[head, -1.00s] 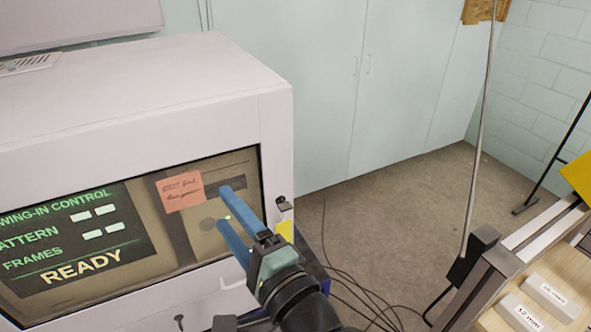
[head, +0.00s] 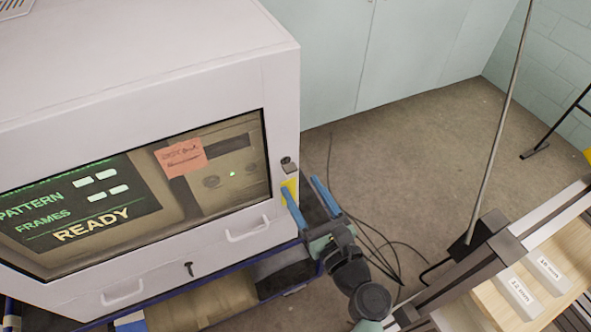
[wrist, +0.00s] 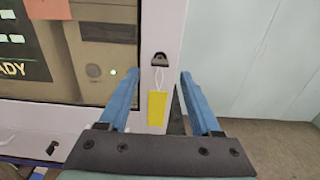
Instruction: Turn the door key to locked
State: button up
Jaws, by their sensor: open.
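A white cabinet (head: 150,70) with a dark glazed front stands at the left. On its front's right edge is a small dark fitting (head: 288,163) with a yellow tag (head: 290,188) hanging below it. The wrist view shows this fitting (wrist: 160,60) and the tag on a white loop (wrist: 157,108). A black key-like piece (head: 188,268) sticks out below the window; it also shows in the wrist view (wrist: 52,147). I cannot tell which is the door key. My gripper (head: 303,188) is open and empty. In the wrist view, its blue fingers appear either side of the tag.
White handles (head: 248,230) project from the cabinet's lower front. Cables (head: 385,245) lie on the floor at its right. A frame with a wooden board (head: 495,300) and labelled blocks stands at lower right. Floor between is mostly clear.

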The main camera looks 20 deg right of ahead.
aim_at(289, 167)
jog(key=shift+w+a, duration=0.1)
jog(key=shift+w, duration=2.05)
jog(key=shift+c, duration=0.2)
grip_shut()
